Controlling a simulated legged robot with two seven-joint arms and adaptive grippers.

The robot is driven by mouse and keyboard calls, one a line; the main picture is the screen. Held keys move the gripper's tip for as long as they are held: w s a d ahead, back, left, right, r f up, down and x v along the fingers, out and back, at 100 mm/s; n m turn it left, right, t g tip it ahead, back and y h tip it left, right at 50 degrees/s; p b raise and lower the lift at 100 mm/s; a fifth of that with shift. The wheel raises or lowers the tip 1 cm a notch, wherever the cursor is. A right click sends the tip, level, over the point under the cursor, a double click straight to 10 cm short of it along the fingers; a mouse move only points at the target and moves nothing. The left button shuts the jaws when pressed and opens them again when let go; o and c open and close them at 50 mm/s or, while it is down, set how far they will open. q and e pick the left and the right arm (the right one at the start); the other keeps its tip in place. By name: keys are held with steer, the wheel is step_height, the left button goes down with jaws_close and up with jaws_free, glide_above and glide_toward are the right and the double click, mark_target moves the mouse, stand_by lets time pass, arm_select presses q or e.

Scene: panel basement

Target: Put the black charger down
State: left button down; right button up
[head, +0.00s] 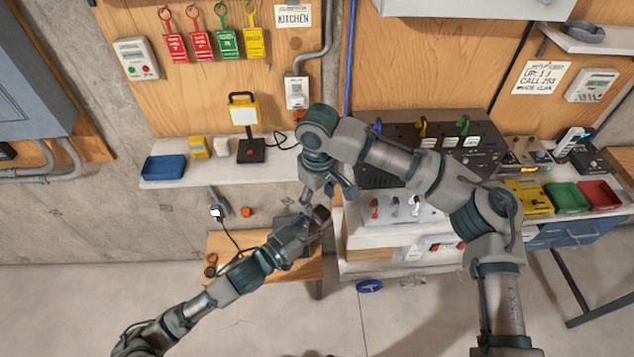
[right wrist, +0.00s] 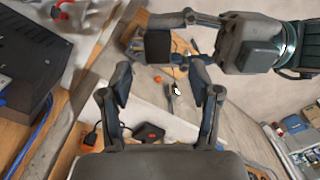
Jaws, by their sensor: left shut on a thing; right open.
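The black charger (head: 321,213) is a small dark block held in the jaws of my left gripper (head: 312,221), in front of the shelves near the picture's middle. It also shows in the right wrist view (right wrist: 158,47), between the left gripper's fingers (right wrist: 172,38). The left gripper is shut on it and holds it up. My right gripper (head: 326,192) is just above and beside it in the head view. In the right wrist view the right gripper (right wrist: 163,80) has its fingers wide apart with nothing between them. The charger lies beyond its fingertips.
A white shelf (head: 190,183) holds a blue tray (head: 164,167) and a yellow-black lamp (head: 245,125). A low wooden table (head: 225,243) stands below, partly behind my left arm.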

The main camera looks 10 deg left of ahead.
mark_target(315, 209)
arm_select(q)
steer(key=shift+a, duration=0.2)
arm_select(e)
steer(key=f, duration=0.4)
steer(key=shift+a+f, duration=0.2)
steer(key=shift+f, duration=0.05)
arm_select(q)
steer(key=shift+a, duration=0.25)
arm_select(e)
steer(key=shift+a+f, duration=0.25)
steer(key=shift+f, duration=0.4)
arm_select(q)
steer(key=shift+d, duration=0.1)
arm_select(e)
steer(key=shift+d, duration=0.1)
